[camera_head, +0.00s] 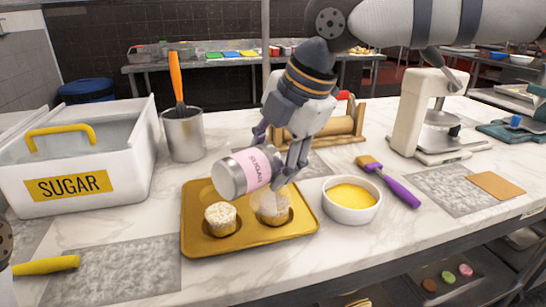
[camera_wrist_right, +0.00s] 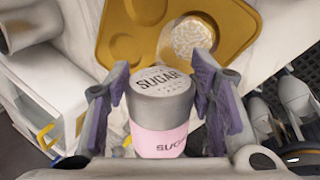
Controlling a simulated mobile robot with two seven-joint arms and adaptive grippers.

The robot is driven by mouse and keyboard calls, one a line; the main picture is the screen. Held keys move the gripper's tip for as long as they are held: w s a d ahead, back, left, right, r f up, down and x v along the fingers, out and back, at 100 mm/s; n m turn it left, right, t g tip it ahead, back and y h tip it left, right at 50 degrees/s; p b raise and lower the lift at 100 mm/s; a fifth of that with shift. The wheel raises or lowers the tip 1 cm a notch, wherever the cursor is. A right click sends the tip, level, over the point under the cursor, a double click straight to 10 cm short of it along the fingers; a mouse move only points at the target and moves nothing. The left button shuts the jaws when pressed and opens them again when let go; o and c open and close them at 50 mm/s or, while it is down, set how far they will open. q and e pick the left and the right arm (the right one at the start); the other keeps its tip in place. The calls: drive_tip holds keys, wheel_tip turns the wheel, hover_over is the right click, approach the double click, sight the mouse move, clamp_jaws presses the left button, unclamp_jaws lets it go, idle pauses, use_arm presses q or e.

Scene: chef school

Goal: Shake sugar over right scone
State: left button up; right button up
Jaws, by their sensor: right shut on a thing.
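My right gripper (camera_head: 274,158) is shut on the pink and silver sugar shaker (camera_head: 247,172). The shaker is tilted on its side above the golden tray (camera_head: 215,247), its lid end toward the left. In the wrist view the shaker (camera_wrist_right: 158,110) sits between the two finger pads, its "SUGAR" lid visible. The right scone (camera_head: 273,208) is in the tray just below the gripper; a pale haze shows over it. The left scone (camera_head: 220,218) has a whitish top and sits below the shaker's lid end.
A white bowl of yellow filling (camera_head: 352,200) and a purple-handled brush (camera_head: 392,183) are right of the tray. The white sugar bin (camera_head: 120,150) and a metal cup (camera_head: 184,135) stand left. A rolling pin on its stand (camera_head: 325,128) is behind.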

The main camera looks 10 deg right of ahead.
drive_tip(key=shift+d, duration=0.95)
drive_tip(key=a, duration=0.2)
drive_tip(key=shift+a, duration=0.4)
drive_tip(key=shift+d, duration=1.25)
drive_tip(key=shift+a, duration=1.1)
drive_tip(key=shift+d, duration=0.95)
drive_tip(key=shift+d+r+h, duration=0.15)
drive_tip(key=shift+r+h, duration=0.1)
drive_tip(key=shift+h, duration=0.05)
drive_tip(key=shift+r+t+h, duration=0.35)
drive_tip(key=shift+t+h, duration=0.15)
drive_tip(key=shift+h, duration=0.1)
wheel_tip(320, 180, up, 4)
drive_tip(key=n+t+h, duration=0.1)
drive_tip(key=h, duration=0.1)
drive_tip(key=t+h, duration=0.2)
drive_tip(key=shift+f+n+h, duration=0.2)
drive_tip(key=shift+n+h, duration=0.2)
